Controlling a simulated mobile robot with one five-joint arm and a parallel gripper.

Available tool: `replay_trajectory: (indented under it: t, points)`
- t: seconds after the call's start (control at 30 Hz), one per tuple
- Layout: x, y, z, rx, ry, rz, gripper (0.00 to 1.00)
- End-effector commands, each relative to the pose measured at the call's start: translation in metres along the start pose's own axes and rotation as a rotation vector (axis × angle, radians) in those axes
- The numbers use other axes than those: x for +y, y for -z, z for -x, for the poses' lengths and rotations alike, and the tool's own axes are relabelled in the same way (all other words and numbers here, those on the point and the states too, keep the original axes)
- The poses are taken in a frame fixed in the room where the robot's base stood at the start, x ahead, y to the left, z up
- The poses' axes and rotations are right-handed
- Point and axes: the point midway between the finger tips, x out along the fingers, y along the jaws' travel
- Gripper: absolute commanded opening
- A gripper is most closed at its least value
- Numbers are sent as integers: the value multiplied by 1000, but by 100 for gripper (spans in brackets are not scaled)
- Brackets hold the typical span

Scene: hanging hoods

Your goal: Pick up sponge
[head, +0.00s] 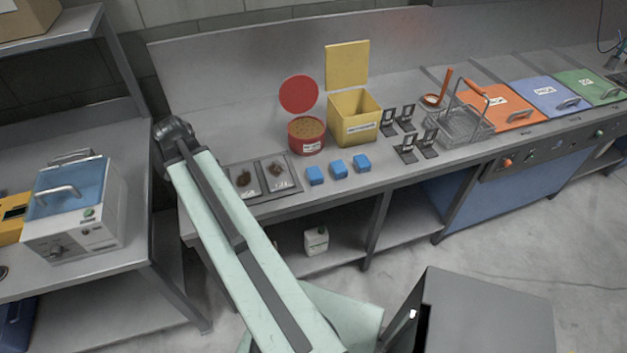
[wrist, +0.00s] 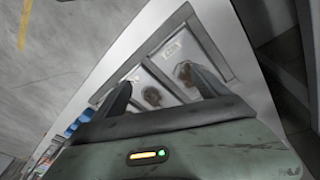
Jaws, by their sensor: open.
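Three small blue blocks that look like sponges stand in a row near the counter's front edge: a left one (head: 315,175), a middle one (head: 339,169) and a right one (head: 362,162). Blue shapes (wrist: 75,123) show at the left of the wrist view, partly hidden behind my gripper. My gripper (wrist: 163,90) is open, with its two dark fingers apart and nothing seen between them. Beyond the fingers lies a grey tray (wrist: 147,70) with two labelled panels and brown lumps on it. In the head view my arm reaches up to the left of the blocks; its fingers cannot be made out.
The tray (head: 294,186) lies just left of the blocks. Behind them stand a red round tub (head: 306,146) and a yellow bin (head: 352,128). Small black stands (head: 406,155) are to the right. A side bench with a blue-lidded machine (head: 75,235) stands at left.

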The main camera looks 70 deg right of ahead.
Motion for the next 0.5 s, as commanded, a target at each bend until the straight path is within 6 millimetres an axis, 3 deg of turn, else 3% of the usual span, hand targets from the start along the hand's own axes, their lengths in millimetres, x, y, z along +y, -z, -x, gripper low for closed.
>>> replay_trajectory:
  t: [0.03, 0.1, 0.23, 0.3, 0.37, 0.5]
  points:
    - [42, 39, -19, 13, -35, -194, 85]
    - [98, 79, -36, 38, -80, -442, 85]
    - [187, 124, -57, 83, -145, -797, 85]
    - [219, 136, -63, 101, -167, -918, 85]
    - [237, 141, -66, 113, -180, -986, 85]
    - [250, 145, -67, 122, -189, -1040, 85]
